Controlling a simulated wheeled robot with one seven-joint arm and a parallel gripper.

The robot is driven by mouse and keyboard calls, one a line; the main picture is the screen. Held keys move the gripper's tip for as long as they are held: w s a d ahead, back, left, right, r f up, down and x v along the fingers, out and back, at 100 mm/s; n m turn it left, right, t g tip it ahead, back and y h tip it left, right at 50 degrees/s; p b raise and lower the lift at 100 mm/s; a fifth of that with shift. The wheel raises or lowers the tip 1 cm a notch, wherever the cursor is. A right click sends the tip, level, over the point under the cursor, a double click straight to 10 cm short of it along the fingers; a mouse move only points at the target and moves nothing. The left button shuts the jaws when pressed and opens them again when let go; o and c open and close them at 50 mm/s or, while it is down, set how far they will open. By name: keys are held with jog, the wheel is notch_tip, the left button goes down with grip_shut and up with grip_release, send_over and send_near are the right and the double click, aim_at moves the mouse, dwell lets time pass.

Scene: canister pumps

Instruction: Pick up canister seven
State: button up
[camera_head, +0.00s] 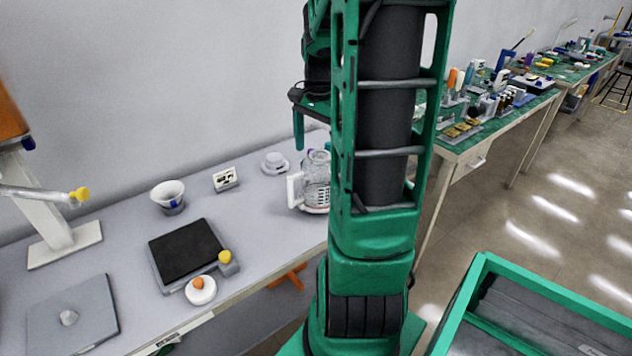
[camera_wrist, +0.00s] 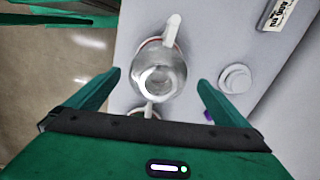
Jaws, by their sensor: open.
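A clear glass jug-like canister (camera_head: 318,172) with a white handle and white base band stands on the grey bench, partly hidden behind my arm. It also shows from above in the wrist view (camera_wrist: 160,72), its white handle toward the top. I cannot read a number on it. My gripper (camera_wrist: 159,78) is open and empty, its green fingers on either side of the canister in the wrist view. In the head view one finger points down above and slightly left of the canister, apart from the bench. Another pale handle-like part (camera_wrist: 148,110) shows below the canister, mostly hidden.
A white round knob-like piece (camera_wrist: 235,78) sits right of the canister in the wrist view. A small labelled block (camera_head: 225,179), a white cup (camera_head: 168,195) and a black-topped scale-like device (camera_head: 186,250) stand farther left on the bench. A green-rimmed bin (camera_head: 464,306) is at lower right.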

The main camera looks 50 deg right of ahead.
aim_at(318, 172)
jog(key=shift+d+f, duration=0.15)
jog(key=shift+f, duration=3.65)
jog(key=c, duration=1.4)
jog(key=shift+r, duration=0.15)
